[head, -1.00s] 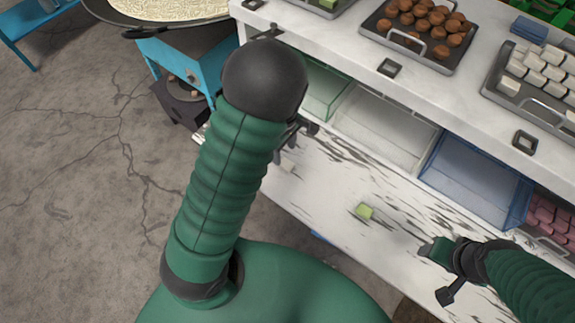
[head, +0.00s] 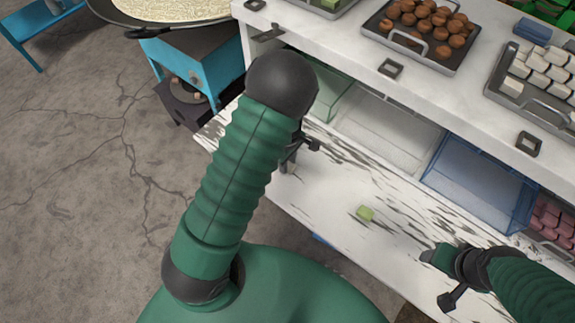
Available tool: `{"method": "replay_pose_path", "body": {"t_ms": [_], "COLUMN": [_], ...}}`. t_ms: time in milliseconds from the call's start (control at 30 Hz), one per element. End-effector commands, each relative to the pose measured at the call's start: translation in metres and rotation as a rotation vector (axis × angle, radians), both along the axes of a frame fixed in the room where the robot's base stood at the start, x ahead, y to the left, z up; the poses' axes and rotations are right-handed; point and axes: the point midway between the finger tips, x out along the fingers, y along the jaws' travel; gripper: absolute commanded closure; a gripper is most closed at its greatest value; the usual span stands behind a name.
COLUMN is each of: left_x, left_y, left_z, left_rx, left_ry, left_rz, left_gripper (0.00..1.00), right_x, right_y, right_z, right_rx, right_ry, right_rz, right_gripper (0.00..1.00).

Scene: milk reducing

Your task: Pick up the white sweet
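White sweets (head: 537,68) lie as pale blocks in a metal tray on the counter at the upper right. My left gripper (head: 292,158) is low beside the counter's lower shelf, mostly hidden behind my own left arm. A small pale piece (head: 290,168), possibly a white sweet, shows at its fingers; I cannot tell if it is gripped. My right gripper (head: 438,275) is over the lower shelf at the lower right, and its finger opening is unclear.
A tray of brown balls (head: 428,25) stands on the counter (head: 345,45). Clear, blue and pink-filled bins sit under it. A blue stove with a large pan (head: 170,10) is at the upper left.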

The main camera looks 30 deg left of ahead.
Motion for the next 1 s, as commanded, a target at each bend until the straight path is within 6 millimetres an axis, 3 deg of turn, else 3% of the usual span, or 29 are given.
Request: {"method": "replay_pose_path", "body": {"t_ms": [167, 567, 833, 1000], "left_x": [0.000, 0.000, 0.001, -0.034], "left_y": [0.000, 0.000, 0.000, -0.017], "left_z": [0.000, 0.005, 0.039, 0.039], "left_rx": [0.000, 0.000, -0.001, -0.003], "left_ry": [0.000, -0.001, -0.003, 0.000], "left_rz": [0.000, 0.000, -0.001, -0.001], "left_gripper": [1.00, 1.00, 1.00, 1.00], "right_x": [0.000, 0.000, 0.000, 0.000], "right_y": [0.000, 0.000, 0.000, 0.000], "right_z": [0.000, 0.001, 0.006, 0.003], "right_rx": [0.000, 0.000, 0.000, 0.000], "right_ry": [0.000, 0.000, 0.000, 0.000], "right_rz": [0.000, 0.000, 0.000, 0.000], "right_gripper": [0.44, 0.44, 0.44, 0.44]}}
